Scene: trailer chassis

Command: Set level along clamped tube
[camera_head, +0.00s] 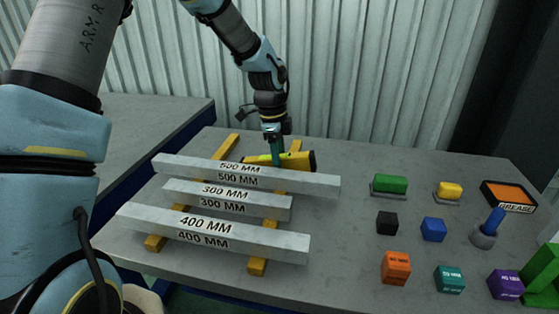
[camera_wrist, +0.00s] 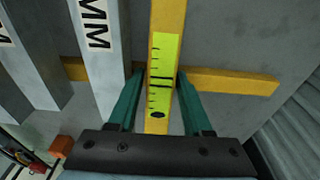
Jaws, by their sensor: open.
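The yellow level (camera_head: 302,161) with a lime-green scale lies behind the 500 MM tube. In the wrist view the level (camera_wrist: 166,22) runs between my open teal fingers. My gripper (camera_head: 275,160) points down at it from above, and the wrist view shows the gripper (camera_wrist: 160,85) with one finger on each side and small gaps. Three grey square tubes rest across two yellow rails: the 500 MM tube (camera_head: 290,181), the 300 MM tube (camera_head: 265,204) and the 400 MM tube (camera_head: 265,241). I see no clamp on any of them.
A yellow rail (camera_wrist: 235,82) crosses near the level. A corrugated wall stands behind.

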